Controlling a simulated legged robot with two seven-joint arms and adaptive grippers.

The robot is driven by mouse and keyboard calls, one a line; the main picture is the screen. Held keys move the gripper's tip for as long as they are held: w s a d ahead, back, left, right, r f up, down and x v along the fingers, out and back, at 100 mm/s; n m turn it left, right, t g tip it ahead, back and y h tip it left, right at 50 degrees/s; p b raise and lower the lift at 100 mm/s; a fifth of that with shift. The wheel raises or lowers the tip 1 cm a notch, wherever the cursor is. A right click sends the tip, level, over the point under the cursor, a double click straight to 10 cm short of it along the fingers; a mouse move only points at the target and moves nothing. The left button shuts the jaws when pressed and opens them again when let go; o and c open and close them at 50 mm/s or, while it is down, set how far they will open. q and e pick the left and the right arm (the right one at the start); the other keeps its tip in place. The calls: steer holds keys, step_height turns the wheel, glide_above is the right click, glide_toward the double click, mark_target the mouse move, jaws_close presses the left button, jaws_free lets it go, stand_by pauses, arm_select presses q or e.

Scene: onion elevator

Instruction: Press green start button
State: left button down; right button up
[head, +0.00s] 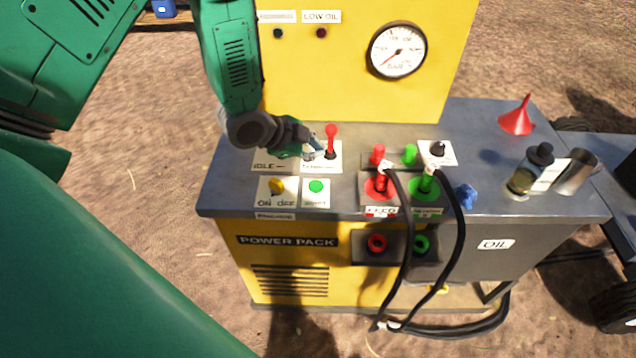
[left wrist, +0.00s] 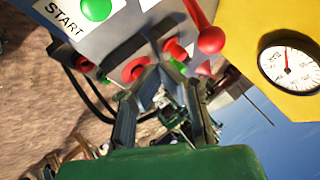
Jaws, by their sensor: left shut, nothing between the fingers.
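The green start button (head: 316,186) sits on a white plate on the front left of the power pack's grey top. It also shows at the top left of the left wrist view (left wrist: 96,9), beside the word START. My left gripper (head: 316,150) is shut and empty, above the panel and behind the button in the head view, apart from it. A red-knobbed lever (head: 331,139) stands close beside the fingertips; whether they touch cannot be told. In the left wrist view the lever (left wrist: 208,38) is right of the fingers. My right gripper is not in view.
A yellow ON/OFF switch (head: 277,186) is just left of the button. Red fittings (head: 380,186), green fittings (head: 424,186) and black hoses (head: 457,235) are to the right. A yellow panel with a gauge (head: 397,51) rises behind. A red funnel (head: 517,117) stands far right.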

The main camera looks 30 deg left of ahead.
mark_target(315, 184)
arm_select(q)
step_height(315, 184, down, 8)
steer(key=b, duration=0.6)
steer(key=shift+f+b, duration=0.2)
steer(key=shift+b, duration=0.1)
steer(key=shift+a+f, duration=0.1)
steer(key=shift+f, duration=0.15)
steer(key=shift+f, duration=0.1)
stand_by(0.7)
steer(key=shift+f+b, duration=0.25)
steer(key=shift+b, duration=0.05)
steer(key=shift+s+f+b, duration=0.1)
steer(key=shift+f+b, duration=0.3)
steer(key=shift+f, duration=0.15)
stand_by(0.7)
steer(key=shift+r+p, duration=0.85)
steer(key=shift+r, duration=0.15)
